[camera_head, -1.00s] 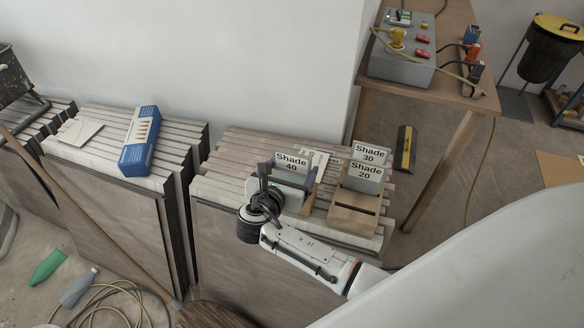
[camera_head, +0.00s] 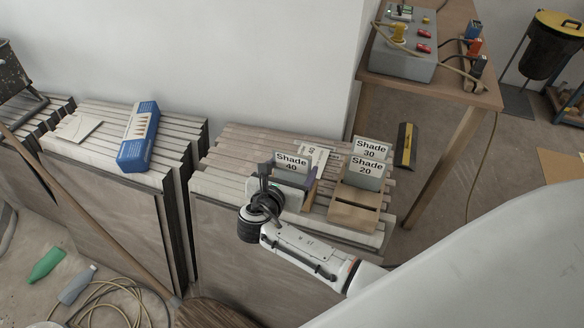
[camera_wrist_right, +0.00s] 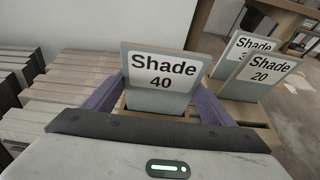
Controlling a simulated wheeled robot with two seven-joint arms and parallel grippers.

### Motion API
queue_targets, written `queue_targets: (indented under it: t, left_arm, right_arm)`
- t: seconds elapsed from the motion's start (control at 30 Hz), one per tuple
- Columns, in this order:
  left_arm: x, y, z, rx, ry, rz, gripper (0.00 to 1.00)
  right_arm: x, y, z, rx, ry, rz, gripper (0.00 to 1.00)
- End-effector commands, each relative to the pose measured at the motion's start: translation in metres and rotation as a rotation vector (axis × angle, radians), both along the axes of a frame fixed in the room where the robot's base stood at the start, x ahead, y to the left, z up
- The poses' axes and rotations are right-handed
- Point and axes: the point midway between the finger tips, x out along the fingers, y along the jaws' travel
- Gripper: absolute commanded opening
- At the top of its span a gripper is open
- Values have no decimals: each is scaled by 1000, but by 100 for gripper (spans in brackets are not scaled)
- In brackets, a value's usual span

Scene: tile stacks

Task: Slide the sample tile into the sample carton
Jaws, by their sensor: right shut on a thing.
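The grey sample tile (camera_head: 291,163) has a white label reading "Shade 40" and stands nearly upright. In the wrist view the tile (camera_wrist_right: 159,101) sits between the two purple fingers of my right gripper (camera_wrist_right: 160,92), which is shut on it. The same gripper (camera_head: 289,184) shows in the head view above the middle stack. Brown edges show beside the tile's lower part; its bottom is hidden, so I cannot tell how deep it sits. A brown slotted carton (camera_head: 353,216) stands to the right, with the "Shade 20" (camera_head: 365,168) and "Shade 30" (camera_head: 371,148) tiles upright at it. My left gripper is not in view.
A printed card (camera_head: 315,155) lies behind the held tile. A blue box (camera_head: 138,136) lies on the left stack (camera_head: 80,148). A wooden table (camera_head: 455,80) with a grey control box (camera_head: 402,62) stands at the back right.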

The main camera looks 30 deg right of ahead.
Motion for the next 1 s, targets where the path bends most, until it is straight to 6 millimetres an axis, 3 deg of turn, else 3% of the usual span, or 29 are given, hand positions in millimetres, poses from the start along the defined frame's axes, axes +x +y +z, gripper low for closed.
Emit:
queue_targets:
  t: [0.1,0.13,0.23,0.53,1.0]
  left_arm:
    - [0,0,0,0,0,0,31]
    - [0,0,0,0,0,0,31]
    - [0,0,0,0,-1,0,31]
    - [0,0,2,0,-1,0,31]
    - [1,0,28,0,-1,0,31]
  right_arm:
    - [1,0,2,0,-3,0,48]
    - [1,0,2,0,-3,0,83]
    - [1,0,1,-1,-2,1,100]
    - [-1,1,1,1,2,-1,100]
    - [-18,20,13,1,2,0,100]
